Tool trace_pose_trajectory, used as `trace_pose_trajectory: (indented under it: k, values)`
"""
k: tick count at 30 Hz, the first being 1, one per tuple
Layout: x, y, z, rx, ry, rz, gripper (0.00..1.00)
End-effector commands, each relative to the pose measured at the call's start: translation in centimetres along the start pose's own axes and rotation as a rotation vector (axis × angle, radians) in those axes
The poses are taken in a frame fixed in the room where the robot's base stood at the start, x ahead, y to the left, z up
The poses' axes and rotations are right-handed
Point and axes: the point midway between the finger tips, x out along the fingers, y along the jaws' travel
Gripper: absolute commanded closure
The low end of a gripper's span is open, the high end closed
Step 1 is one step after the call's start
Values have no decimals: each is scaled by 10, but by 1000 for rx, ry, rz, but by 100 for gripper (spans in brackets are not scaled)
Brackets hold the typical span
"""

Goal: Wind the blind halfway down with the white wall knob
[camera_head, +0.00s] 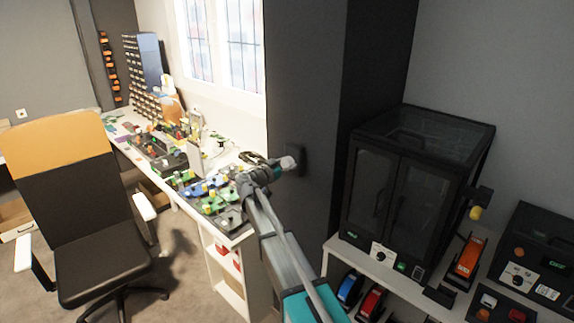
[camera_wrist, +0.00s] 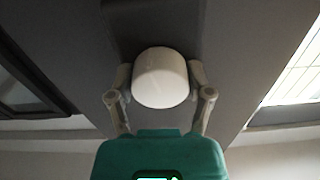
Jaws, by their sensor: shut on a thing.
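The white wall knob (camera_wrist: 160,78) sits between the two fingers of my gripper (camera_wrist: 160,90) in the wrist view, with a finger closed on each side of it. In the head view my gripper (camera_head: 283,166) reaches the dark wall column, and the white knob (camera_head: 289,162) shows at its tip in front of a dark wall plate (camera_head: 296,156). The window (camera_head: 221,45) is at the upper left of the head view. Its top is cut off, and I cannot make out the blind. A bright window part (camera_wrist: 297,75) also shows at the right of the wrist view.
A white bench (camera_head: 232,157) full of coloured parts runs under the window. An office chair (camera_head: 85,210) stands at the left. A black glass-doored cabinet (camera_head: 412,185) stands on a white shelf right of my arm. Open floor (camera_head: 190,265) lies between chair and bench.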

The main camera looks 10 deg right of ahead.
Motion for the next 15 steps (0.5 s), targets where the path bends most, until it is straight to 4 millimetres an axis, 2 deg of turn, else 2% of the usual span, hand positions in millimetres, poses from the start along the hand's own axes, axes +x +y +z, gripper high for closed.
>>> trace_pose_trajectory:
  k: [6,15]
  values:
    - [1,0,0,167,-1,1,82]
    - [1,0,0,290,-1,1,82]
